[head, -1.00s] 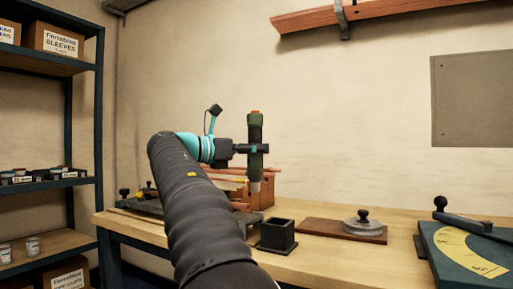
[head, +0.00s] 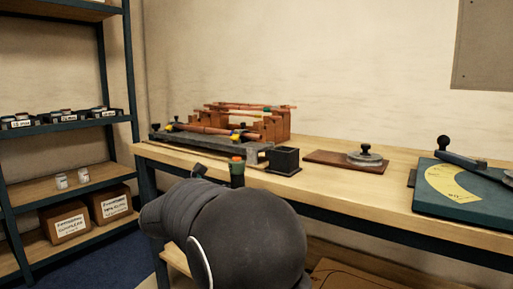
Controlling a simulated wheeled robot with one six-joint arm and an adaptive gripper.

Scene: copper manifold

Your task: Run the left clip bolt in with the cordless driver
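The cordless driver (head: 237,171), green with an orange top, shows only its upper end behind my dark arm, in front of the bench edge. My gripper is hidden behind the arm; the driver's place off the bench top, close to the arm's end, fits it still being held. The copper manifold pipe (head: 203,129) lies on a long grey fixture (head: 190,141) at the back left of the bench. Small yellow and dark parts sit near both ends of the pipe. The left clip bolt is too small to make out.
A black open box (head: 283,161) stands right of the fixture. A brown board (head: 325,159) carries a round grey piece with a knob (head: 365,156). A green bending gauge (head: 468,192) is at the right. A shelf rack (head: 133,75) stands left. The front middle of the bench is clear.

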